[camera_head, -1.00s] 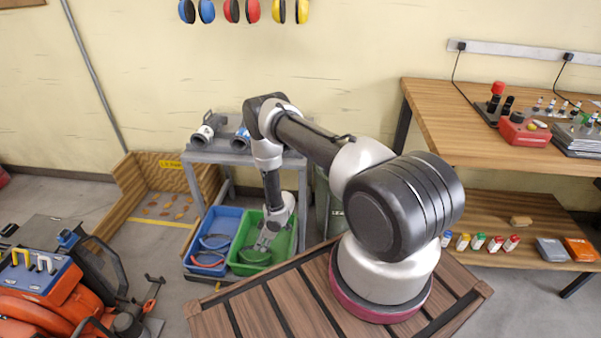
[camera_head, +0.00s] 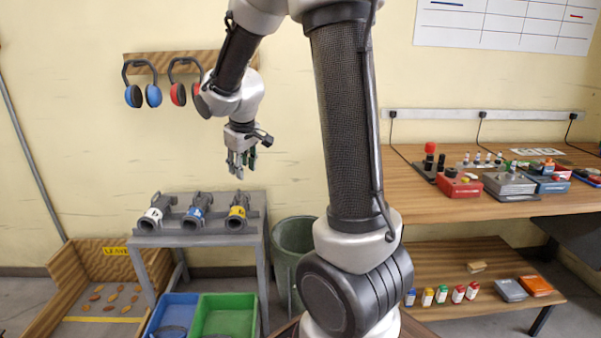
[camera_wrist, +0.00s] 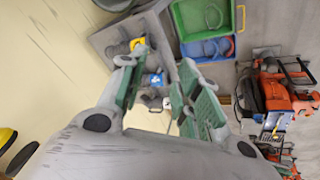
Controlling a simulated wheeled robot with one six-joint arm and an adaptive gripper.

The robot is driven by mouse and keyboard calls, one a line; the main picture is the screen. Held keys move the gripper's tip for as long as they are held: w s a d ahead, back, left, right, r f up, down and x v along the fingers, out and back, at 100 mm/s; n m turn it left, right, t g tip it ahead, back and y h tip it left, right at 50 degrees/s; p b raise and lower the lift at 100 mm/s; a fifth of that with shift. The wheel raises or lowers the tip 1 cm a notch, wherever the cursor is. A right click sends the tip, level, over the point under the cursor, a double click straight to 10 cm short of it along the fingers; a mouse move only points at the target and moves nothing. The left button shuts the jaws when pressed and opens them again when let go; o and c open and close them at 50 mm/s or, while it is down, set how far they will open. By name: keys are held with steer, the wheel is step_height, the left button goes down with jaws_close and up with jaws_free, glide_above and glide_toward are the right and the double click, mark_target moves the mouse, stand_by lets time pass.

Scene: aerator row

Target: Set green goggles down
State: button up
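The green bin (camera_head: 231,300) stands on the floor beside a blue bin (camera_head: 176,312), low in the head view and cut off by its lower edge. In the wrist view the green bin (camera_wrist: 179,22) holds a thin curved greenish item (camera_wrist: 213,15), which looks like the green goggles lying on its floor. My gripper (camera_head: 241,166) is raised well above the bins, in front of the wall. In the wrist view my gripper (camera_wrist: 163,90) has its green-padded fingers spread, with nothing between them.
A grey stand (camera_head: 250,231) with several labelled pipe-like units is below my gripper. A dark green barrel (camera_head: 290,245) stands right of it. Ear muffs (camera_head: 143,95) hang on the wall at left. A wooden bench (camera_head: 440,210) is at right.

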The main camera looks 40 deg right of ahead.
steer(key=s+a+r+m, duration=0.1)
steer(key=s+r, duration=0.3)
steer(key=s, duration=1)
steer(key=s+r+m+y, duration=0.1)
steer(key=s+r, duration=0.3)
steer(key=s, duration=1)
steer(key=shift+a+m, duration=0.4)
steer(key=shift+m, duration=0.3)
